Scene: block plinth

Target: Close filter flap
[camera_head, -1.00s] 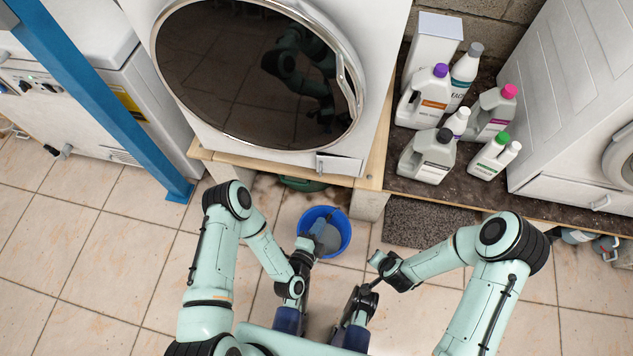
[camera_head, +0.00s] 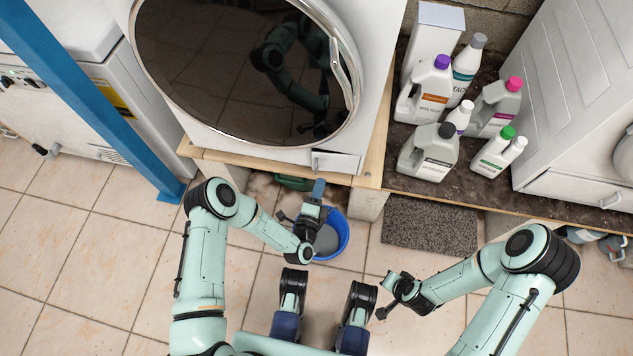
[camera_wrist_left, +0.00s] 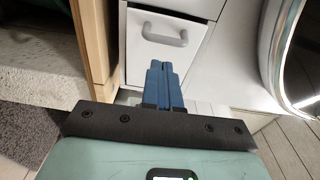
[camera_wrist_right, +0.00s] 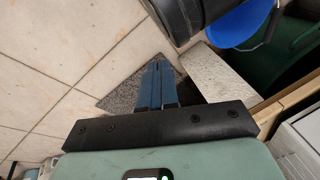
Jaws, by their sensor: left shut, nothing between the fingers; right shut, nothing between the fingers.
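The filter flap (camera_head: 336,162) is a small white panel low on the front right of the white washing machine. It seems to stand slightly out from the front, with a dark gap at its left edge in the head view. In the left wrist view the flap (camera_wrist_left: 150,55) shows a grey handle. My left gripper (camera_head: 319,185) is shut and empty, just below and in front of the flap; I cannot tell whether it touches. My right gripper (camera_head: 389,279) is shut and empty, low over the floor, away from the flap.
A blue bucket (camera_head: 338,239) stands on the floor beneath my left gripper. The wooden plinth edge (camera_head: 366,182) and a concrete block (camera_head: 368,204) are close by. A grey mat (camera_head: 430,226) lies to the right. Several detergent bottles (camera_head: 427,150) stand on the dark shelf.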

